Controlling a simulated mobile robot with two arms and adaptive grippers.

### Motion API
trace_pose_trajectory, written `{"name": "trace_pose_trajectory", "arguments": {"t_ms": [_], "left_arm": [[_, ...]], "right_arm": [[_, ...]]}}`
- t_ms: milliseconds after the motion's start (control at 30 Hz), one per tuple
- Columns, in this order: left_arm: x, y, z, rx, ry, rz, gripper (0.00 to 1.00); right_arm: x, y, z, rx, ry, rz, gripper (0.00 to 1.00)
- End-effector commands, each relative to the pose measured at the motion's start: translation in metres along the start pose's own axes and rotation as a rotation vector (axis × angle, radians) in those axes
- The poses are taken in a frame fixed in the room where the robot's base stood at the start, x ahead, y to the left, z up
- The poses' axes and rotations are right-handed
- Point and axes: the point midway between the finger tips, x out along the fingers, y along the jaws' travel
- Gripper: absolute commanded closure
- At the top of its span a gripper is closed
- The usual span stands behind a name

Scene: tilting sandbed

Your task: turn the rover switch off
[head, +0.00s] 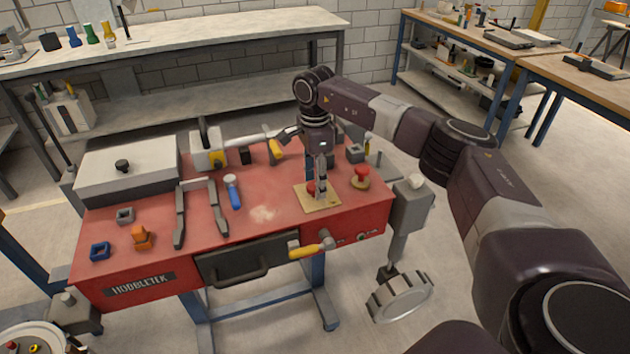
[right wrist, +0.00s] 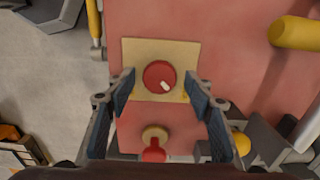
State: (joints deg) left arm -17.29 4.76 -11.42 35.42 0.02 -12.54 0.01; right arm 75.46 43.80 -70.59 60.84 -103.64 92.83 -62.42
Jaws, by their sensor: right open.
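A round red knob with a white mark (right wrist: 159,75) sits on a square tan plate (right wrist: 188,50) on the red bench top. In the right wrist view the white mark points to the lower right. The plate (head: 329,204) also shows in the head view, with the knob (head: 311,188) partly hidden by my gripper. My right gripper (head: 319,188) points down over the plate, open and empty. In the right wrist view its fingers (right wrist: 160,82) stand on either side of the knob, with gaps at both sides. My left gripper is not in view.
A red-topped control on a tan base (head: 361,177) stands close beside the plate. A yellow-handled crank (head: 312,248) sticks out in front. A large grey box (head: 128,170), a blue-handled tool (head: 233,191) and small blocks lie to the left on the bench.

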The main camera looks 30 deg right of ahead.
Motion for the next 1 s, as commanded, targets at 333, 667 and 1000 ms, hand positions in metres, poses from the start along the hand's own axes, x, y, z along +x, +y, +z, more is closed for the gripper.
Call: {"name": "trace_pose_trajectory", "arguments": {"t_ms": [333, 667, 1000], "left_arm": [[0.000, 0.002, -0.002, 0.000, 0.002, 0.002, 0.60], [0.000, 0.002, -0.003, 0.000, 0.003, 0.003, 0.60], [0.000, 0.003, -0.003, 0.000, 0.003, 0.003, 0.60]], "right_arm": [[-0.065, -0.002, 0.000, 0.001, -0.001, -0.007, 0.52], [-0.113, -0.001, -0.001, 0.001, -0.001, -0.004, 0.52], [-0.118, 0.000, -0.001, 0.001, -0.001, -0.002, 0.52]]}}
